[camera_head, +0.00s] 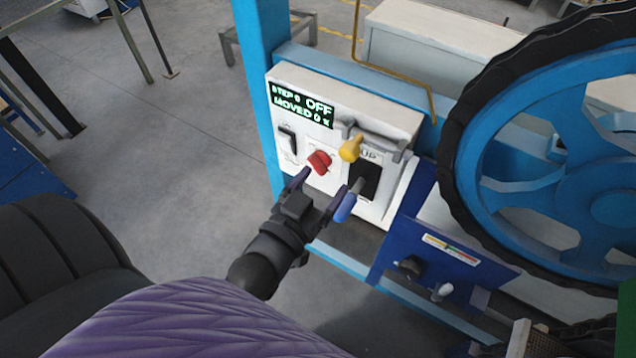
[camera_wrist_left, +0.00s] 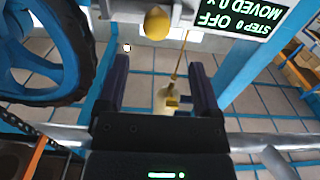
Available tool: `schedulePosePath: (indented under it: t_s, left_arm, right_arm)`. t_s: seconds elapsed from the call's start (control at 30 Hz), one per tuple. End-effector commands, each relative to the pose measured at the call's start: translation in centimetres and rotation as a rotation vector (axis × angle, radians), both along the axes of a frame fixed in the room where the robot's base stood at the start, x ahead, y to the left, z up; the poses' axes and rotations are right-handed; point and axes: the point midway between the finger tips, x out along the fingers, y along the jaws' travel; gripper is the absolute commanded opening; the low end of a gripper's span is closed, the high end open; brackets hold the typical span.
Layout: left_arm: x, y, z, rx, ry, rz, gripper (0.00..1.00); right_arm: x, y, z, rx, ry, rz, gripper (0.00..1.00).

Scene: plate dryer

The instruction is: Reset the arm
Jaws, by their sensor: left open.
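My left gripper (camera_head: 322,190) is open in front of the white control panel (camera_head: 400,112), with its two fingers apart and nothing between them. A red knob (camera_head: 319,162) shows on the panel just beyond the fingers. A blue-gripped lever (camera_head: 344,207) shows beside the right finger; whether they touch I cannot tell. A yellow knob (camera_head: 350,148) is up and right of the gripper. In the left wrist view the open gripper (camera_wrist_left: 162,75) shows with the yellow knob (camera_wrist_left: 157,22) beyond it. My right gripper is not in view.
The panel's display (camera_head: 302,105) reads STEP 0, OFF, MOVED 0 %. A black switch (camera_head: 288,139) sits below it. A large blue wheel (camera_head: 560,150) with a dark rim stands at right. A lower blue panel (camera_head: 440,255) carries small controls. The floor at left is mostly open.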

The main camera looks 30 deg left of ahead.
Motion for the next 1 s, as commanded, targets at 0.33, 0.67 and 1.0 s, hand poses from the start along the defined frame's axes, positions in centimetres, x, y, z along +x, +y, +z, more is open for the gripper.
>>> schedulePosePath:
  t_s: [0.33, 0.67, 1.0]
  left_arm:
    - [-1.0, 0.0, 0.0, 0.000, -0.001, 0.000, 0.83]
    - [-1.3, -0.4, -6.9, 0.006, 0.154, -0.015, 0.83]
    - [-16.1, -0.9, -38.6, 0.118, 1.064, -0.114, 0.83]
  right_arm:
    - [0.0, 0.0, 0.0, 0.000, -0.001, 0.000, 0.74]
    - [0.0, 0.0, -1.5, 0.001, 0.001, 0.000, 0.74]
    - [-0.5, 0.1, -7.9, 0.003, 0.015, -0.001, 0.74]
